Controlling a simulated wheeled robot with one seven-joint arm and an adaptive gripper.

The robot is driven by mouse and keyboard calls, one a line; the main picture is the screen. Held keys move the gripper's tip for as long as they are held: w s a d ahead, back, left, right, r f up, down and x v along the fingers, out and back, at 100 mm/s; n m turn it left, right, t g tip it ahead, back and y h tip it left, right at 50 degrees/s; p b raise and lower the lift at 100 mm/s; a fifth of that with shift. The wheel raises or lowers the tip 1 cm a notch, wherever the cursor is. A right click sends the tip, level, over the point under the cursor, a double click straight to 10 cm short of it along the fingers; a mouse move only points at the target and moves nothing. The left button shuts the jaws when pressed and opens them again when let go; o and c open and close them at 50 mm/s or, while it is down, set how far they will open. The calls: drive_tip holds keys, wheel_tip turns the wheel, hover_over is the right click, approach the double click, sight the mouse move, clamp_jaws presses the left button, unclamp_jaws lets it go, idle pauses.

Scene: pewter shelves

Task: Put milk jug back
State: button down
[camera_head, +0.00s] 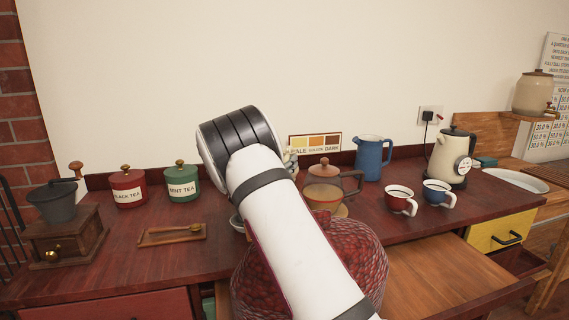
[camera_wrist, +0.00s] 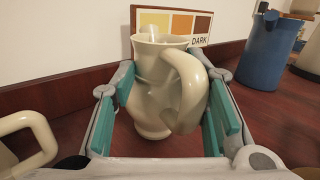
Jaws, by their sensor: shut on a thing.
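The milk jug (camera_wrist: 150,85) is cream and glossy, upright, with its handle toward the camera in the wrist view. My gripper (camera_wrist: 168,85) has its teal-padded fingers on either side of the jug's body and is shut on it. The jug is near the back of the dark red counter (camera_wrist: 270,115), in front of the tea colour card (camera_wrist: 175,22). I cannot tell whether its base touches the counter. In the head view my arm hides nearly all of the gripper and jug.
A cream handled vessel (camera_wrist: 25,140) stands close on the left in the wrist view. Tea tins and a grinder (camera_head: 64,240) stand left.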

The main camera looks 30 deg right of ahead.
drive_tip(key=shift+f, duration=0.45)
drive_tip(key=c, duration=1.1)
unclamp_jaws()
drive_tip(key=shift+o, duration=1.2)
drive_tip(key=shift+f, duration=0.1)
